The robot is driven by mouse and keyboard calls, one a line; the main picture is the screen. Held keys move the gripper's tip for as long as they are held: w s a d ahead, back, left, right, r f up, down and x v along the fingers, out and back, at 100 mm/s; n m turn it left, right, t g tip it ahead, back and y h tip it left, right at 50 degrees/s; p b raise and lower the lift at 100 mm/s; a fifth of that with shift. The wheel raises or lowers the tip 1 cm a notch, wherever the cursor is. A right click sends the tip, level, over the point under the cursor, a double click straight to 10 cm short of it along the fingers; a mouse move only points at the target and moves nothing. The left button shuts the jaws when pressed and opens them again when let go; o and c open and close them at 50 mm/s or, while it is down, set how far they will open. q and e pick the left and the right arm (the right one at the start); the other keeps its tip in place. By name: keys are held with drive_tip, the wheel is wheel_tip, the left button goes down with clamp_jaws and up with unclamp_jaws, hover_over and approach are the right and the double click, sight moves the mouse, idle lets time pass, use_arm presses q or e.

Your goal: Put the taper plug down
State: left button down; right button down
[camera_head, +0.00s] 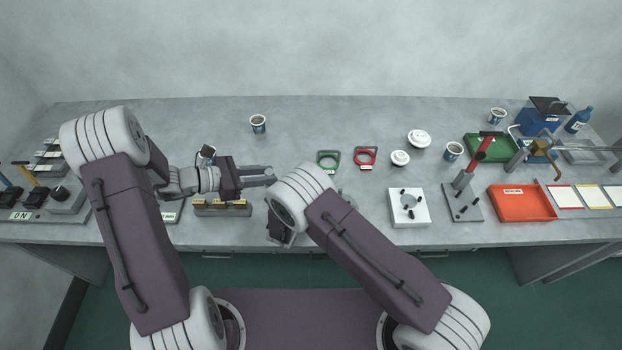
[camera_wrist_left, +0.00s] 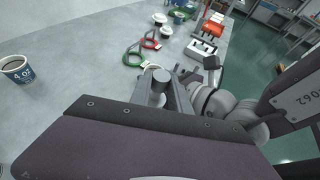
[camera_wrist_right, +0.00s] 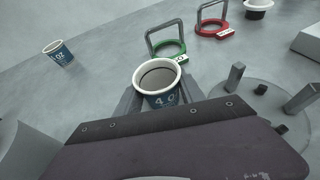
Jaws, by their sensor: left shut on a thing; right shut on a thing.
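My left gripper (camera_head: 268,176) points right above the table, shut on a grey, round-topped piece (camera_wrist_left: 160,76) that looks like the taper plug. The left wrist view shows it standing between the fingers; its lower part is hidden. My right gripper (camera_wrist_right: 160,98) is shut on a paper cup (camera_wrist_right: 158,82) with a white rim and a blue label. The cup is upright, its mouth facing up. In the head view my right arm hides that cup and most of the gripper.
A green ring gauge (camera_head: 328,166) and a red one (camera_head: 366,157) lie mid-table. Another cup (camera_head: 258,124) stands behind. A round base with posts (camera_wrist_right: 262,102) is right of my held cup. A brass-topped rack (camera_head: 222,210) sits at the front; a white fixture (camera_head: 422,212) stands right.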

drive_tip(key=shift+a, duration=0.15)
use_arm(q)
drive_tip(key=w+d+r+m+g, duration=0.1)
drive_tip(key=w+d+r, duration=0.15)
drive_tip(key=d, duration=0.35)
drive_tip(key=w+d+r+m+g, duration=0.1)
drive_tip(key=w+d+r, duration=0.15)
drive_tip(key=d, duration=0.25)
drive_tip(key=shift+h, duration=0.4)
drive_tip(key=f, duration=0.7)
drive_tip(key=w+f, duration=0.1)
drive_tip(key=f, duration=0.3)
drive_tip(key=shift+a, duration=0.15)
drive_tip(key=c, duration=1.2)
unclamp_jaws()
drive_tip(key=shift+c, duration=0.2)
